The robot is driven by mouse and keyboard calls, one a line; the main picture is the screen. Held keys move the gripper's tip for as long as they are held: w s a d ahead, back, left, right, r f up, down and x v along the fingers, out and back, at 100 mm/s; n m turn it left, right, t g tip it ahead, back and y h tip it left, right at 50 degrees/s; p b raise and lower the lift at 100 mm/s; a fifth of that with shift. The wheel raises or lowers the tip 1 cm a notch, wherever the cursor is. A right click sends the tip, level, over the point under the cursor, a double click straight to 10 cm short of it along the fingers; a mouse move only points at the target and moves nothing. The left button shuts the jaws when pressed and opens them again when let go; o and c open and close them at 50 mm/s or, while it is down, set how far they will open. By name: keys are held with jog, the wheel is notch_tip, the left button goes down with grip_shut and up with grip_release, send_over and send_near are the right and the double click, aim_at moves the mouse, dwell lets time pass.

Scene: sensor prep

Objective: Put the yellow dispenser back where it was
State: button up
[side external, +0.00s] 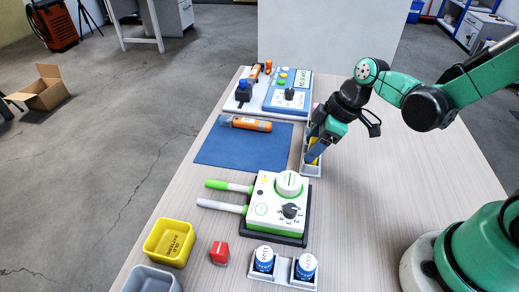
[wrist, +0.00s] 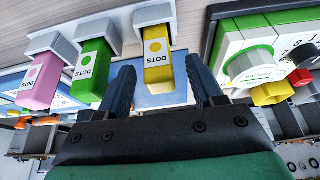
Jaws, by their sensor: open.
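The yellow dispenser (wrist: 157,72), labelled DOTS, stands with one end in a pale grey holder (wrist: 139,16) in the wrist view. It is in line with the green dispenser (wrist: 92,72) and the pink dispenser (wrist: 42,78), each in its own holder. My gripper (wrist: 160,63) is open, with one blue finger on each side of the yellow dispenser. No clear contact shows. In the side external view my gripper (side external: 315,143) is low over the rack (side external: 312,171) and hides most of the dispensers; a bit of the yellow dispenser (side external: 313,151) shows.
A blue mat (side external: 240,150) with an orange tool (side external: 250,124) lies left of the rack. A white-and-green device with a dial (side external: 272,212) stands in front of it. A yellow bin (side external: 169,243) is at the front left. The table right of the rack is clear.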

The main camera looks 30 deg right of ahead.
jog(key=s+d+r+m+t+h, duration=0.2)
jog(key=s+r+m+t+h, duration=0.1)
jog(key=r+m, duration=0.6)
jog(key=shift+s+t, duration=0.5)
jog(key=shift+s, duration=0.3)
jog(key=shift+a, duration=0.1)
dwell(0.9)
